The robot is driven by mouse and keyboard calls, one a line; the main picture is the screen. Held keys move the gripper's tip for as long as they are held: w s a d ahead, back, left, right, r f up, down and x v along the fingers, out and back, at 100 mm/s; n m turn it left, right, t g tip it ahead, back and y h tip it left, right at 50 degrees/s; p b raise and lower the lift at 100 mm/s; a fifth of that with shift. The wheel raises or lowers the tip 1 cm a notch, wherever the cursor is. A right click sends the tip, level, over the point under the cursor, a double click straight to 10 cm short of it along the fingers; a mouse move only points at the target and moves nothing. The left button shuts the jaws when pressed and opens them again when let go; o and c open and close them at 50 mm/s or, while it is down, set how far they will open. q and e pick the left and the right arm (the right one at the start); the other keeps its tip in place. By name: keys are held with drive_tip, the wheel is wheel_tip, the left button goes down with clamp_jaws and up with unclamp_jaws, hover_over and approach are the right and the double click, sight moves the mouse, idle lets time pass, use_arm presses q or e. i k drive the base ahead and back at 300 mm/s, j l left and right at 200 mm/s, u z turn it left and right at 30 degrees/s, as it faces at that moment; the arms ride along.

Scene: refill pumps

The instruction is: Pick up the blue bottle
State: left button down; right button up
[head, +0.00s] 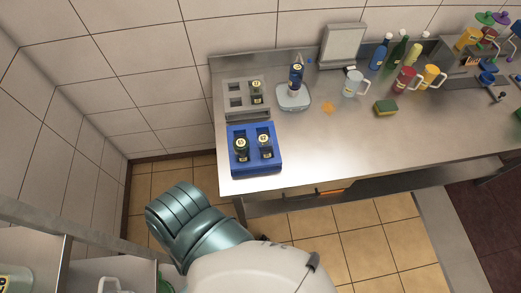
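A blue bottle (380,53) with a pale cap stands upright at the back right of the metal counter (340,135), left of a dark green bottle (399,50) and a yellow-green bottle (415,54). A smaller dark blue container (295,78) with a label stands on a pale square device (293,100) further left. I see no fingers of either gripper. A teal ribbed part and a white part of my own body fill the bottom, well short of the bottles.
A clear mug (353,84), a red mug (404,79) and a yellow mug (431,76) stand near the blue bottle. A sponge (386,108) lies in front. A blue tray (257,168) and a grey tray (247,112) hold small jars at left. The front middle counter is clear.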

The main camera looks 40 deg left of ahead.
sight(297, 69)
drive_tip(key=k+j+u, duration=0.1)
drive_tip(key=u, duration=1.05)
